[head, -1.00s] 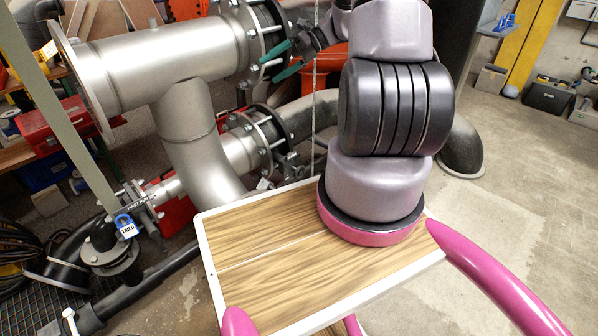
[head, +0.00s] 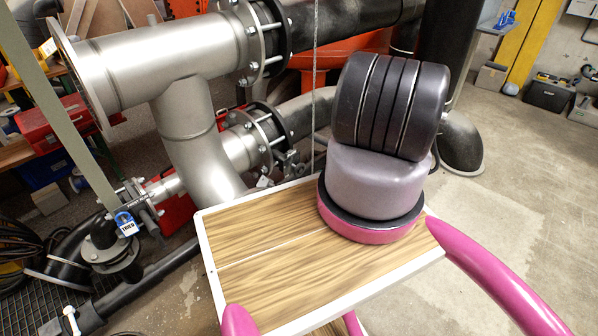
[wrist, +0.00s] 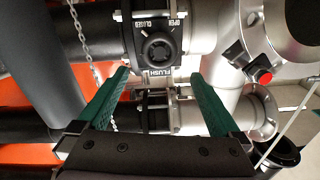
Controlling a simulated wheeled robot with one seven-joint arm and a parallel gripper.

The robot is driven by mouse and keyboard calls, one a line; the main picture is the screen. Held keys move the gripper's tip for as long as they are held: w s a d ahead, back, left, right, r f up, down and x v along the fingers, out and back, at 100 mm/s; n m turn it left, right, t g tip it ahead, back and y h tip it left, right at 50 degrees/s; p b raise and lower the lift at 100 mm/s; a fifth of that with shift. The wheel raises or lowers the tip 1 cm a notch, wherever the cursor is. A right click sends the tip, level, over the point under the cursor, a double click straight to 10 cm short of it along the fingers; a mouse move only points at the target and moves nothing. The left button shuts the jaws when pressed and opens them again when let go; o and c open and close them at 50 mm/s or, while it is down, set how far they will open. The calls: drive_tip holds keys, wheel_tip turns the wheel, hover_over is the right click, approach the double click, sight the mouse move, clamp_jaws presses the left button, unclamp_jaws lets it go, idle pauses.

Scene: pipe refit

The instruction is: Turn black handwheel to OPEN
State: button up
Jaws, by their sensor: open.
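The black handwheel (wrist: 159,48) shows in the wrist view at the upper middle, a round lobed knob on a dark plate on the pipework. OPEN and CLOSED on the plate read upside down above it, and a FLUSH label (wrist: 158,73) is below it. I cannot tell which marking the wheel points to. My gripper (wrist: 159,76) has two green fingers, spread apart and empty. Their tips flank the space just below the wheel in the picture, and no contact shows. The head view shows neither the gripper nor the handwheel.
Large steel pipes (head: 170,65) with bolted flanges fill the left of the head view. A hanging chain (head: 314,85) is near the pipes. A red button (wrist: 264,76) is right of the wheel in the wrist view. Open floor (head: 520,190) is at right.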

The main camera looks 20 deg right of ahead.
sight(301, 172)
drive_tip(key=shift+m+h, duration=0.3)
drive_tip(key=shift+m, duration=0.2)
drive_tip(key=x, duration=0.6)
drive_tip(key=f+x, duration=0.1)
drive_tip(key=x, duration=0.3)
drive_tip(key=shift+a, duration=0.1)
drive_tip(key=c, duration=1.2)
drive_tip(key=shift+c, duration=0.2)
